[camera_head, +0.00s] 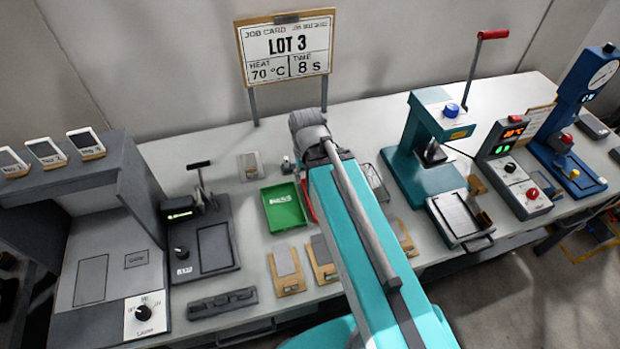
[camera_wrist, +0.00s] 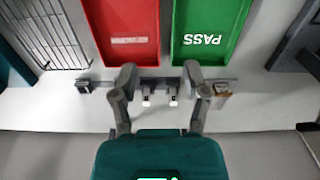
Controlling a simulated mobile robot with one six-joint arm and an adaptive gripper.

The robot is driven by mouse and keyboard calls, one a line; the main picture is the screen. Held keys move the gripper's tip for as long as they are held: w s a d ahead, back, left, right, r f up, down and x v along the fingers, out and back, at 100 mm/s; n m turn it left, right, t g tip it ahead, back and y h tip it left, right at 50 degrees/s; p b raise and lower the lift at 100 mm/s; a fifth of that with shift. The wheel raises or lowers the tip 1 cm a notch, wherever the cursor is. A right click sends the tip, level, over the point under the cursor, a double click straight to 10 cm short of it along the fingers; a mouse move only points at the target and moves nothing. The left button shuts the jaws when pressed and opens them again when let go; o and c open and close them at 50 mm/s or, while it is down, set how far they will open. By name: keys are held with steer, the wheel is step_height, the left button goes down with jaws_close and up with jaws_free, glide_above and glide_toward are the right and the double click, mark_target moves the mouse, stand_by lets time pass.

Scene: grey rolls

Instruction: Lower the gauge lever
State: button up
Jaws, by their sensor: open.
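Which part is the gauge lever is not certain. A black T-handled lever (camera_head: 200,172) stands upright on a dark device with a green display (camera_head: 180,213), left of centre in the head view. A blue stand with a round dial (camera_head: 602,75) is at the far right, with a red knob (camera_head: 566,139) low on its front. In the wrist view my gripper (camera_wrist: 160,76) is open and empty, its fingers spread near a grey rail (camera_wrist: 108,82) with small fittings. Neither candidate lever is between the fingers. In the head view my arm hides part of the bench, and the gripper is not clear.
A green PASS tray (camera_wrist: 208,30) and a red tray (camera_wrist: 122,25) lie beside the rail. A wire rack (camera_wrist: 45,35) is at the left there. A teal press (camera_head: 422,150) with a tall red-handled lever (camera_head: 480,60) stands right of my arm. A LOT 3 card (camera_head: 288,48) stands behind.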

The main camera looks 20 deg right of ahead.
steer(key=shift+s+d+f+m, duration=0.15)
steer(key=shift+s+d+m, duration=0.1)
steer(key=shift+d+m, duration=0.05)
steer(key=c, duration=0.4)
steer(key=shift+w+a, duration=0.25)
steer(key=shift+w, duration=0.1)
jaws_close()
steer(key=w+a+r+p, duration=0.2)
steer(key=w+a, duration=0.7)
steer(key=a, duration=0.5)
steer(key=w+a+r+p, duration=0.3)
steer(key=w+a, duration=0.7)
steer(key=a, duration=0.5)
steer(key=shift+w+r+g, duration=0.25)
steer(key=shift+r+g, duration=0.05)
steer(key=shift+r, duration=0.05)
